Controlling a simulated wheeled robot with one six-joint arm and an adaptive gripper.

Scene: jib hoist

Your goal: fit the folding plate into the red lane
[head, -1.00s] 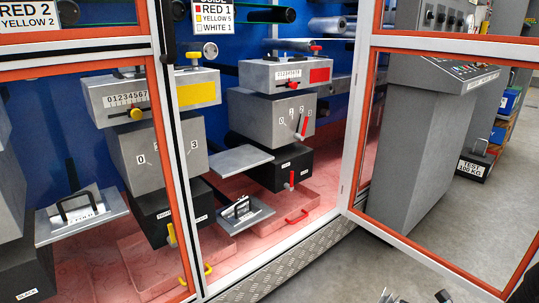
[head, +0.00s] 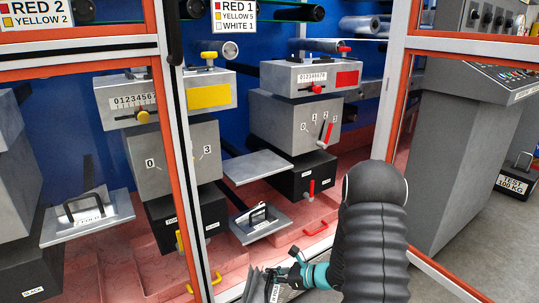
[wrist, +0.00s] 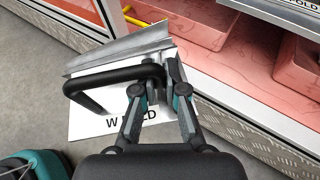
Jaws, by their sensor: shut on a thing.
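My gripper (head: 284,270) is low at the front edge of the cabinet in the head view. In the wrist view my gripper (wrist: 160,80) is shut on the black handle of a grey folding plate (wrist: 115,55) with a white label ending in "FOLD". The plate also shows in the head view (head: 258,284), tilted, outside the cabinet sill. The red lane (head: 290,122) stands behind, with a red panel, red lever and black lower box (head: 303,177).
The yellow lane (head: 172,150) is to the left, behind the frame post (head: 182,150). Another plate with a black handle (head: 258,222) sits between the lanes, below a flat grey shelf (head: 255,166). The open door (head: 395,120) stands right.

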